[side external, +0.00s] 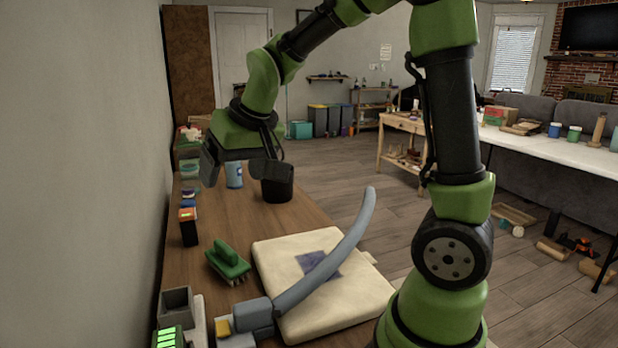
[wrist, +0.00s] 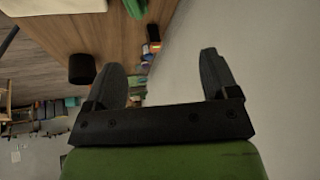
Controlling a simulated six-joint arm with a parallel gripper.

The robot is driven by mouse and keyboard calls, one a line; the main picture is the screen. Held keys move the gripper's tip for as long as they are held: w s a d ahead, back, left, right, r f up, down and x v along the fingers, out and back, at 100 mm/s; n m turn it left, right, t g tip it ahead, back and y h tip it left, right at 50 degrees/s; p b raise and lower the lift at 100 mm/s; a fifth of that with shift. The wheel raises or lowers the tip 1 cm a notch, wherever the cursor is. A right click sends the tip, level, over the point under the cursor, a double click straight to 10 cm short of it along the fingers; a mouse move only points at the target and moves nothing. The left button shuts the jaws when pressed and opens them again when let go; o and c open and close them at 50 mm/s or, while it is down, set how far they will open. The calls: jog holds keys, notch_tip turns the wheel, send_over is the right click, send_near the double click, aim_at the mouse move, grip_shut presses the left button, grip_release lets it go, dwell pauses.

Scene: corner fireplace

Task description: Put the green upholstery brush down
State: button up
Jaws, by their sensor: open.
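The green upholstery brush (side external: 228,262) rests on the wooden table, handle up and bristles down, left of a cream cushion. In the wrist view a green shape at the top edge (wrist: 135,8) looks like the brush, partly cut off. My gripper (side external: 232,172) is open and empty. It hangs above the table, beyond the brush and apart from it. In the wrist view its two fingers (wrist: 160,75) are spread wide with nothing between them.
The cream cushion (side external: 290,262) lies right of the brush, with a grey curved tool (side external: 335,262) across it. A black cup (side external: 277,183), a blue-white cup (side external: 234,175) and a small dark box (side external: 189,228) stand farther back. A wall runs along the left.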

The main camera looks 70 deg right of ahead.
jog(key=s+a+r+y, duration=0.1)
jog(key=s+a+r, duration=0.1)
jog(key=s, duration=0.6)
jog(key=s+a+r+t+y, duration=0.1)
jog(key=s+a+r, duration=0.1)
jog(key=s+a, duration=0.3)
jog(key=s, duration=0.4)
jog(key=shift+a+n+t+y, duration=0.25)
jog(key=shift+n+t+y, duration=0.05)
jog(key=c, duration=0.5)
jog(key=shift+w, duration=0.1)
jog(key=shift+c, duration=0.2)
